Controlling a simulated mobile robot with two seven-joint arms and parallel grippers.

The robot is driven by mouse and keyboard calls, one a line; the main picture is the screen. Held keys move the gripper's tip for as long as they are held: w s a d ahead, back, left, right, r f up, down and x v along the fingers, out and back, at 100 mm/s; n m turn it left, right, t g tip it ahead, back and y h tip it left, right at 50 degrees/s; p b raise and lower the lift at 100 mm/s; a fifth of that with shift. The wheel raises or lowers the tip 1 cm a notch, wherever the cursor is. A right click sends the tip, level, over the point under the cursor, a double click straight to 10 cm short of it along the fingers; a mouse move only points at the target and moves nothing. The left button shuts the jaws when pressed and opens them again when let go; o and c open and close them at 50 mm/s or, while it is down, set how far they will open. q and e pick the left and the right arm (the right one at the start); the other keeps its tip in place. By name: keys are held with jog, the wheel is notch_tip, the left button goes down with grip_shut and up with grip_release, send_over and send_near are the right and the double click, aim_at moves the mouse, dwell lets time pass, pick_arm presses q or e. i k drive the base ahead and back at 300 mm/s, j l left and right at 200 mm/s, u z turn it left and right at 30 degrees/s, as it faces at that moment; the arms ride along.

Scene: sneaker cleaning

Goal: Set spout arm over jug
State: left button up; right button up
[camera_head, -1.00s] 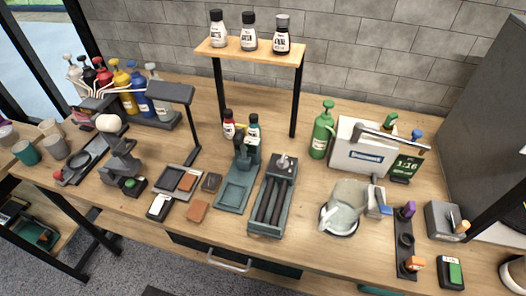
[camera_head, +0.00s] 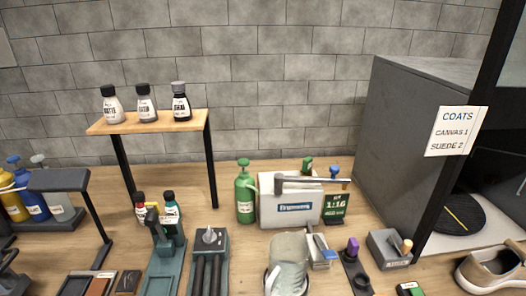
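The white dispenser box (camera_head: 288,211) with a blue label stands at the back of the bench. Its grey spout arm (camera_head: 312,183) runs along above the box top and points to the right, with a brownish tip at its right end. The clear jug (camera_head: 287,264) stands in front of the box, cut by the lower picture edge. The spout arm is behind the jug and not above it. Neither of my grippers is in view.
A green bottle (camera_head: 245,195) stands left of the box, and a green sign reading 1:16 (camera_head: 336,208) stands right of it. A dark cabinet (camera_head: 412,150) is at the right. A sneaker (camera_head: 492,268) sits at the lower right. A wooden shelf (camera_head: 150,124) holds three bottles.

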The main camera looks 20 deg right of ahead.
aim_at(278, 179)
jog(key=k+l, duration=0.1)
jog(key=l, duration=0.25)
jog(key=k+l, duration=0.1)
jog(key=l, duration=0.3)
jog(key=k+l, duration=0.1)
jog(key=l, duration=0.6)
jog(key=k+z, duration=0.05)
